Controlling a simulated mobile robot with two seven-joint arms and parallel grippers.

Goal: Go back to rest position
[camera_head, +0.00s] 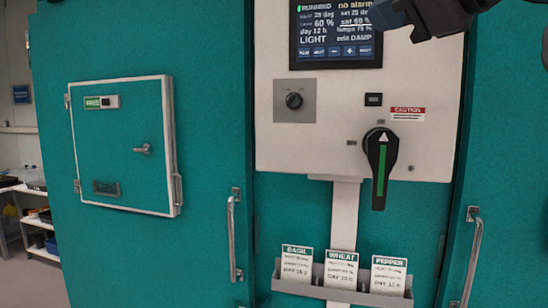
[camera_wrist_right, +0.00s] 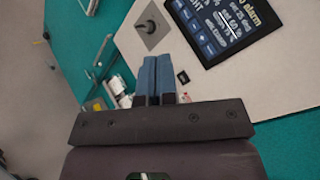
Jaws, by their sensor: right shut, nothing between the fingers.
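My right gripper (camera_head: 384,14) is at the top right of the head view, in front of the upper right corner of the control panel's screen (camera_head: 335,40). In the right wrist view its two blue fingers (camera_wrist_right: 156,62) lie together, shut, with nothing between them. Beyond them are the white control panel (camera_wrist_right: 185,62) and the screen (camera_wrist_right: 228,28), which also show there tilted. The screen reads "no alarm", and one line, "set 60 %", is underlined. My left gripper is not in view.
The white panel (camera_head: 275,160) carries a small knob (camera_head: 294,100) and a black switch handle (camera_head: 380,170) pointing down. A closed hatch (camera_head: 125,150) is at left. Door handles (camera_head: 232,240) stick out below. A rack of cards (camera_head: 340,294) hangs at the bottom. Shelves (camera_head: 38,220) stand far left.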

